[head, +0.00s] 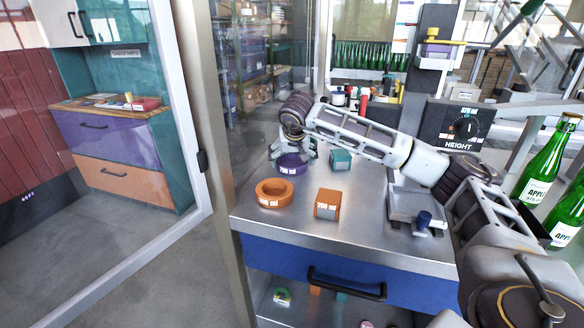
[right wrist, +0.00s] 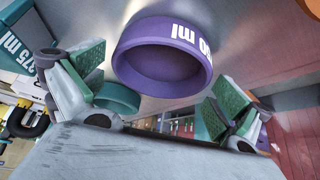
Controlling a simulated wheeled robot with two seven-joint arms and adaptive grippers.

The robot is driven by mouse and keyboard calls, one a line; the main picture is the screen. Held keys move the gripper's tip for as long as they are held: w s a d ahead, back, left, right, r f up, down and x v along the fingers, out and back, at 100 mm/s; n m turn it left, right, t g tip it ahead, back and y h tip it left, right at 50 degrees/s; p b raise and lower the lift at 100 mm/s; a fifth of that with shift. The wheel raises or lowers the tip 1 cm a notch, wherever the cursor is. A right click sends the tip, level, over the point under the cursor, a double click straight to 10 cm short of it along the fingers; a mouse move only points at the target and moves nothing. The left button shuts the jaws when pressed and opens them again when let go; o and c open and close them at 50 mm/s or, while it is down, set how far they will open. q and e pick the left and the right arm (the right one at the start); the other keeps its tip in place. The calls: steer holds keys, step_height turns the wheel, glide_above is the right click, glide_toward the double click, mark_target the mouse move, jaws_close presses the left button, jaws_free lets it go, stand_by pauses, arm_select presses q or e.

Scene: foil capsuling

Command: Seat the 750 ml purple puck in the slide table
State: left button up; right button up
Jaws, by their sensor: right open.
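The purple ring-shaped puck (head: 291,167) lies on the steel bench top, at the back left in the head view. In the right wrist view the purple puck (right wrist: 190,68) shows its white volume label, partly cut by the angle. My right gripper (head: 295,148) is over and around the puck, fingers pointing down at it. In the right wrist view its green-padded fingers (right wrist: 155,95) are spread, with the puck between and beyond them; I cannot tell contact. What looks like the slide table (head: 405,202), a grey plate, is at the bench's right, partly behind my right arm. My left gripper is not in view.
A teal block (head: 340,160) stands close right of the gripper. An orange ring (head: 273,193) and an orange block labelled 200 ml (head: 327,205) are nearer the front. A blue knob (head: 424,220) sits by the grey plate. Green bottles (head: 545,165) stand at the right.

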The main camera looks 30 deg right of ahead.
steer(key=c, duration=0.9)
steer(key=shift+r, duration=0.85)
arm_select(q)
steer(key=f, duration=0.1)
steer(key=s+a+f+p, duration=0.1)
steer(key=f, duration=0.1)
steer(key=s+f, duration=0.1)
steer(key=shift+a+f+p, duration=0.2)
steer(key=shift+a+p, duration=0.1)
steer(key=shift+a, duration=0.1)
arm_select(e)
step_height(320, 180, up, 8)
steer(key=shift+r, duration=0.2)
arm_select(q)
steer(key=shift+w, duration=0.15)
